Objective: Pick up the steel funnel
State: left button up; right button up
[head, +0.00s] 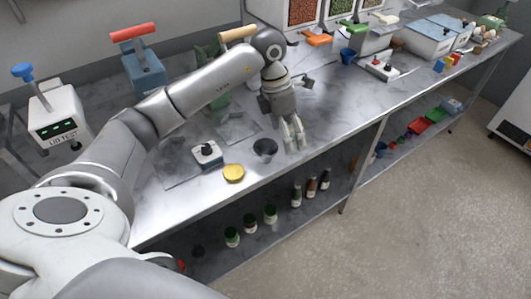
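A small dark grey, round-topped piece (265,146), which looks like the steel funnel, stands on the metal bench near its front edge. My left gripper (294,147) points down just to the right of it, over the bench's front edge. A small gap separates the two in the picture. The fingers sit close together and seem to hold nothing, but their opening is hard to judge from here. My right gripper is not in view.
A yellow lid (234,173) and a small white box with a dark knob (208,154) lie left of the dark piece. A red-handled blue device (143,68) and a white lid tester (57,113) stand farther left. Green-lidded jars (251,224) stand on the lower shelf.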

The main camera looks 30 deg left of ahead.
pick_arm(q)
jog(key=a+r+n+y, duration=0.1)
jog(key=a+r+y, duration=0.15)
jog(key=a, duration=0.45)
jog(key=p, duration=0.1)
send_over(265, 147)
jog(key=shift+g, duration=0.3)
jog(key=f, duration=0.5)
jog(key=shift+s+a+f, duration=0.1)
jog(key=shift+a+f, duration=0.1)
jog(key=shift+a, duration=0.1)
jog(key=f+p, duration=0.1)
jog(key=f, duration=0.2)
jog(key=f+p, duration=0.1)
jog(key=shift+d+f+p, duration=0.3)
jog(key=shift+f+p, duration=0.05)
jog(key=shift+f, duration=0.55)
jog(key=c, duration=1.1)
jog(key=shift+c, duration=0.2)
